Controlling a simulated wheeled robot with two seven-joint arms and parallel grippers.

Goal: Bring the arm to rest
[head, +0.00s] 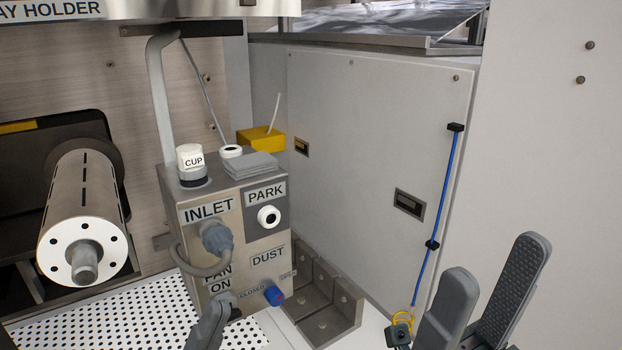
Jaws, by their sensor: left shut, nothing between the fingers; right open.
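My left gripper (209,322) shows at the bottom, left of centre, as a grey finger shape in front of the lower left of the labelled metal box (228,262). It is shut and empty, and hides part of the box's lower edge. I cannot tell whether it touches the box. My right gripper (494,262) is at the lower right, its two dark grey fingers apart with nothing between them. It stands in front of the pale cabinet wall (345,130). Most of both arms is out of view.
Left are a perforated plate (130,315) and a roller (83,220). A yellow-looped tool (400,328) is near my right gripper.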

